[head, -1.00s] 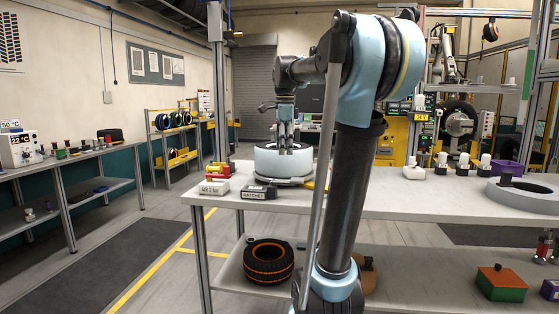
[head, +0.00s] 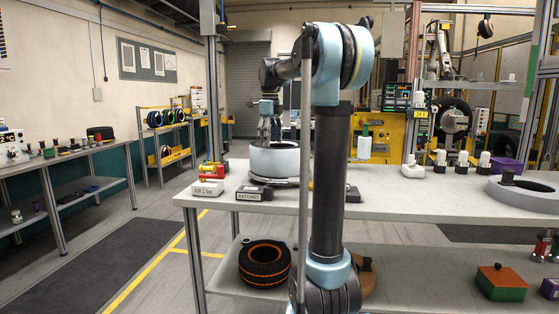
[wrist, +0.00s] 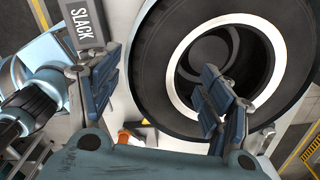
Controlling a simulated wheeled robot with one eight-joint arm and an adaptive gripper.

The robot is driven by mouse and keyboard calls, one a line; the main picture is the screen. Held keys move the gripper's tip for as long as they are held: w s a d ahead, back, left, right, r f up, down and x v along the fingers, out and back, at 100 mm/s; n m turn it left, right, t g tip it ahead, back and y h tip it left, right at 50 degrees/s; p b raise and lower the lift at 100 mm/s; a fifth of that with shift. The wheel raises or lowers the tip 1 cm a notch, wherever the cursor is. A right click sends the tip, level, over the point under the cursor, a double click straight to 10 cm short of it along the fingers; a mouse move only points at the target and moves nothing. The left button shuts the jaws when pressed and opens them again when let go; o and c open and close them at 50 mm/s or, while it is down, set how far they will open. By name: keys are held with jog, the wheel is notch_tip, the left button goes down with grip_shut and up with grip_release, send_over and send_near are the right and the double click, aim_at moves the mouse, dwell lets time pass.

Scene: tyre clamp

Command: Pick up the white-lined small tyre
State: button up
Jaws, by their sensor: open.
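The white-lined tyre (wrist: 160,60) is dark, with a white ring around its centre hole in the wrist view. In the head view a pale grey round band (head: 275,162) stands on the table under my gripper (head: 269,136); the dark tyre is hardly visible there. In the wrist view my gripper (wrist: 160,95) is open. One finger lies at the left, outside the tyre's edge, and the other overlaps the hole at the right. Nothing is between the fingers except part of the tyre's side in view. I cannot tell how deep the fingertips are or whether they touch.
A block marked RATCHET (head: 253,193) and a white label block (head: 207,188) lie in front of the band. A grey ring (head: 525,193) and several white bottles stand on the right. An orange-striped tyre (head: 265,263) lies on the lower shelf. A SLACK label (wrist: 81,18) shows in the wrist view.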

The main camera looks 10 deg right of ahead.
aim_at(269, 164)
jog(key=f, duration=1)
jog(key=shift+s+a+f, duration=0.15)
jog(key=shift+a+f, duration=0.15)
jog(key=shift+f, duration=0.05)
grip_shut()
